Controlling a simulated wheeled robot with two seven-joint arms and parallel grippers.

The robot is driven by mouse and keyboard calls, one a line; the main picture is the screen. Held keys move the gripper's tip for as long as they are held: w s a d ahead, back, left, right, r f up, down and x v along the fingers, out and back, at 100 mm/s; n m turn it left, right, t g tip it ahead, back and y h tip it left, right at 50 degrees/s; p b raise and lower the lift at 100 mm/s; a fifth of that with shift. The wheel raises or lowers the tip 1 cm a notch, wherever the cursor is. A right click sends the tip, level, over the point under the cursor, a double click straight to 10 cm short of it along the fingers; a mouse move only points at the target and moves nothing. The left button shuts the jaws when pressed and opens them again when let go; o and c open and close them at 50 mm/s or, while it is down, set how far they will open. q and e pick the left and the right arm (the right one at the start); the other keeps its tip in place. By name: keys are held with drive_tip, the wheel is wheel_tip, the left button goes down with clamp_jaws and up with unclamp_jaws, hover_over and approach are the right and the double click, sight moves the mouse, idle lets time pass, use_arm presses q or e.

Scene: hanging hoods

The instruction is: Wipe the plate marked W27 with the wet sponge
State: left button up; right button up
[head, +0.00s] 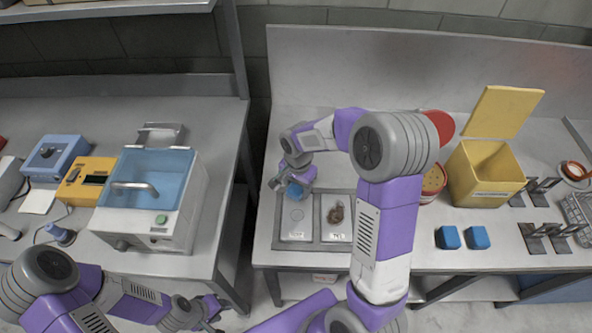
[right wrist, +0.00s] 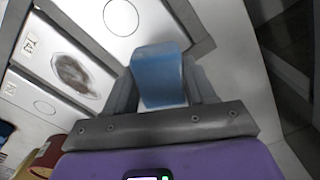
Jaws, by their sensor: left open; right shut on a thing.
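My right gripper (head: 288,187) is shut on a blue sponge (head: 296,190), which also shows between the fingers in the right wrist view (right wrist: 158,75). The sponge is over the far end of a pale plate (head: 297,217) with a faint ring; I cannot tell if they touch. To its right lies a plate with a brown stain (head: 338,214), also seen in the right wrist view (right wrist: 75,70). A third, ringed plate (right wrist: 40,105) shows there. The plate labels are too small to read surely. My left gripper (head: 212,312) is open and empty, low at the left.
The plates lie in a grey tray (head: 317,220). A blue-lidded bath (head: 150,200) stands on the left bench, across a gap.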

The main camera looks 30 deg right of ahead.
drive_tip(key=shift+s+r+p, duration=0.2)
drive_tip(key=shift+r+p, duration=0.1)
drive_tip(key=shift+r, duration=0.25)
drive_tip(key=shift+s+r+p, duration=0.15)
drive_tip(key=shift+r+p, duration=0.1)
drive_tip(key=shift+r, duration=0.25)
drive_tip(key=shift+w+r+p, duration=0.2)
drive_tip(key=shift+r+p, duration=0.4)
drive_tip(key=shift+r, duration=0.1)
drive_tip(key=shift+r+p, duration=0.9)
drive_tip(key=shift+r, duration=0.35)
